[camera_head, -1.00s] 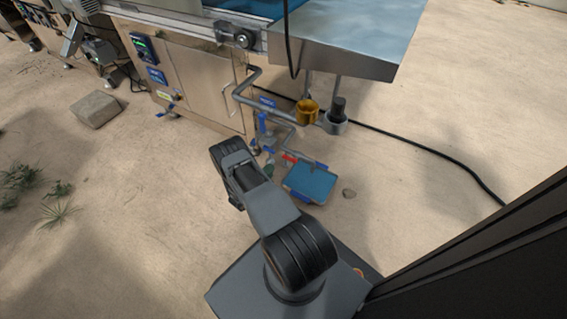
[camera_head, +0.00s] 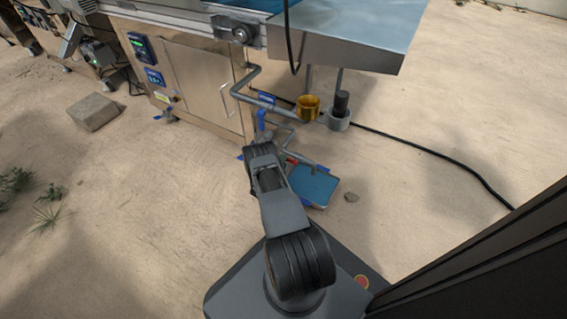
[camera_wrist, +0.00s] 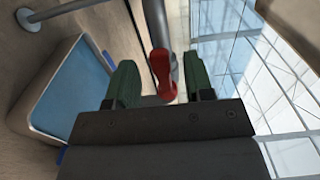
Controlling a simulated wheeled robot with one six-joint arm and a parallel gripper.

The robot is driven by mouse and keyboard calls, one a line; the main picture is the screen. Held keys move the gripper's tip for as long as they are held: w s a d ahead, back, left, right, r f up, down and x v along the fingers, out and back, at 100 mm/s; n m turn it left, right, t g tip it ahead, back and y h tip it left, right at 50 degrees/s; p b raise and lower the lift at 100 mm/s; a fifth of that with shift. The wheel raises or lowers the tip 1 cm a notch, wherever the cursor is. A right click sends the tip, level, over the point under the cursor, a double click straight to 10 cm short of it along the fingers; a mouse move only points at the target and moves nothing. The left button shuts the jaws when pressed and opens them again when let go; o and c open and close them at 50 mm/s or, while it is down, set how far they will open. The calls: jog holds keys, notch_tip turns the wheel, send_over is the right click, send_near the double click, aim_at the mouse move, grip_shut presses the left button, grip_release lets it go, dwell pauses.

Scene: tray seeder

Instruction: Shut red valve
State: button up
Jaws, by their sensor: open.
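The red valve handle (camera_wrist: 164,72) shows in the wrist view on a grey pipe (camera_wrist: 162,22), with its lower end between my gripper's green fingers. My gripper (camera_wrist: 160,74) is open, one finger on each side of the handle with gaps showing. I cannot tell how deep the handle sits between them. In the head view only a small bit of the red handle (camera_head: 292,160) shows, beside my arm, low on the piping under the machine. My gripper's fingers are hidden there behind my arm.
A blue basin with a pale rim (camera_head: 332,200) lies on the sand under the pipe outlet; it also shows in the wrist view (camera_wrist: 35,92). A blue valve handle (camera_head: 261,120), a yellow cup (camera_head: 308,108) and a grey holder (camera_head: 339,122) are nearby. A black cable (camera_head: 430,152) crosses the sand.

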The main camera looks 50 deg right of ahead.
jog(key=shift+x, duration=0.85)
jog(key=shift+c, duration=0.3)
grip_shut()
jog(key=shift+r, duration=0.1)
jog(key=s+d+r+m, duration=0.1)
jog(key=s+r+m, duration=0.4)
jog(key=m, duration=1.3)
jog(key=shift+s, duration=0.15)
jog(key=shift+d, duration=0.15)
